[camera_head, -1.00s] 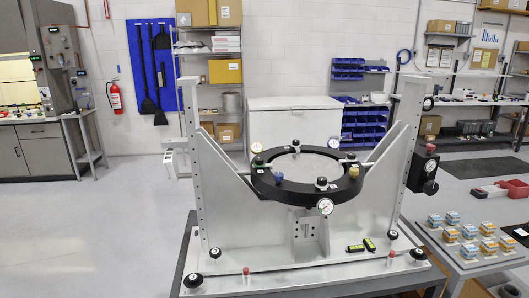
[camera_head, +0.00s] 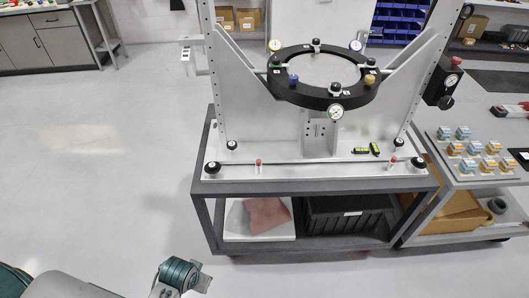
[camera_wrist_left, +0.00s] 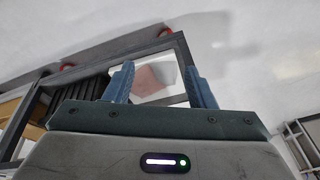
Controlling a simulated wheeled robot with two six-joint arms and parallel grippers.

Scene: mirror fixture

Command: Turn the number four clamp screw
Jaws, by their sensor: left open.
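The black clamp ring (camera_head: 301,96) stands on the mirror fixture, between its two white uprights. Several clamp screws with knobs sit around it, among them a blue knob (camera_head: 293,79), a yellow knob (camera_head: 370,80) and a grey knob (camera_head: 335,91). Small white number labels lie on the ring, too small to read, so I cannot tell which screw is number four. My left arm shows at the bottom left of the head view, low and well apart from the fixture. In the left wrist view my left gripper (camera_wrist_left: 160,75) is open and empty. My right gripper is out of view.
The fixture's base plate (camera_head: 273,174) rests on a grey cart (camera_head: 330,248) with a black bin (camera_head: 345,222) and a red cloth (camera_head: 266,214) on its lower shelf. A side table with several small blocks (camera_head: 470,166) stands right. The floor at left is clear.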

